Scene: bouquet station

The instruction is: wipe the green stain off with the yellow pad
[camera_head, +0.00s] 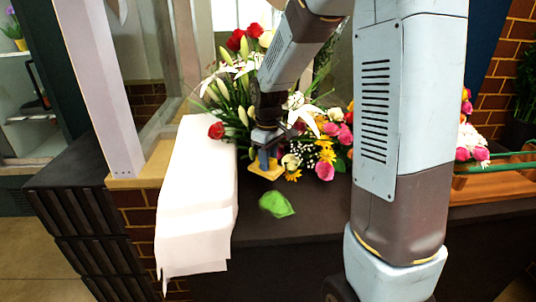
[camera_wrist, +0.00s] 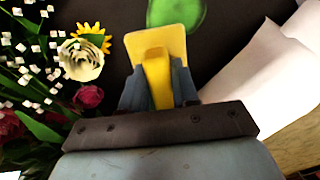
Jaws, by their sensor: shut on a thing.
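The green stain (camera_head: 276,204) is a flat patch on the dark counter (camera_head: 310,217) near its front edge. It also shows at the top of the wrist view (camera_wrist: 178,12). My gripper (camera_head: 264,158) is shut on the raised yellow grip of the yellow pad (camera_head: 266,172). In the wrist view, the fingers of my gripper (camera_wrist: 158,88) clasp that grip, and the pad's flat plate (camera_wrist: 170,42) reaches forward to the stain's near edge. In the head view the pad is just behind the stain. I cannot tell whether the pad touches the counter.
Flowers (camera_head: 325,150) crowd the counter behind and right of the pad, and lie close on the left in the wrist view (camera_wrist: 50,70). White paper (camera_head: 195,200) drapes over the counter's left part. A green-handled basket (camera_head: 490,182) stands at right. Dark counter around the stain is clear.

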